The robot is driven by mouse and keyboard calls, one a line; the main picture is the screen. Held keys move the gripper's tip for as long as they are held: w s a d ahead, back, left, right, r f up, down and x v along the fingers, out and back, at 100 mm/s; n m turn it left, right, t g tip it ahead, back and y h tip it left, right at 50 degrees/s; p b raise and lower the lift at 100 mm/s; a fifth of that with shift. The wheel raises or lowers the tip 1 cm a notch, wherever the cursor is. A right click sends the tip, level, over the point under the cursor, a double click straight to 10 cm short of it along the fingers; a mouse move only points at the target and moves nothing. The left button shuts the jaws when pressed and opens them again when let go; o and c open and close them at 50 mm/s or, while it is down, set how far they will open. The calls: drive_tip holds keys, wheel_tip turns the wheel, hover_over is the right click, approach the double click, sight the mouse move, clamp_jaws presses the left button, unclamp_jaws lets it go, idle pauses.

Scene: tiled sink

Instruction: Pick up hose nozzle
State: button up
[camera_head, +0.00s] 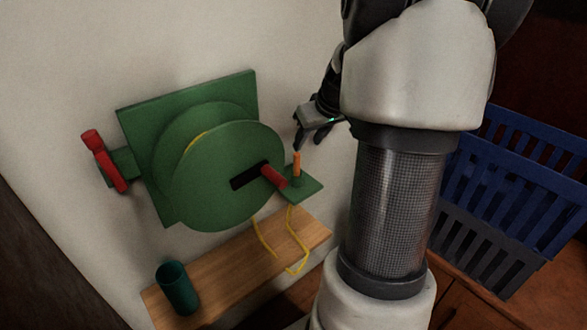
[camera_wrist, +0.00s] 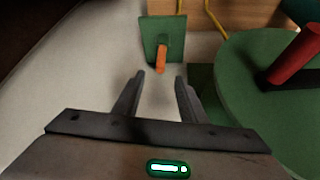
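The hose nozzle (camera_head: 297,163) is a small orange piece standing upright on a green bracket at the right side of the green hose reel. In the wrist view the orange nozzle (camera_wrist: 161,58) shows in front of the green bracket plate (camera_wrist: 153,28), just beyond the gap between my fingers. My gripper (camera_head: 307,140) is above and close to the nozzle in the head view. In the wrist view my gripper (camera_wrist: 160,80) is open, with nothing between its two fingers. A yellow hose (camera_head: 289,235) hangs below the bracket.
The green reel (camera_head: 215,190) with a red handle (camera_head: 274,176) is left of the nozzle. A red valve handle (camera_head: 104,160) is at its far left. Below is a wooden shelf (camera_head: 225,278) with a green cup (camera_head: 177,288). A blue crate (camera_head: 500,170) stands right.

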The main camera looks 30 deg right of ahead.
sight(298, 155)
drive_tip(key=x, duration=1.1)
drive_tip(key=shift+w+a+f+b, duration=0.1)
drive_tip(key=shift+w+f+b, duration=0.1)
drive_tip(key=shift+w+b, duration=0.15)
drive_tip(key=shift+s, duration=0.1)
clamp_jaws()
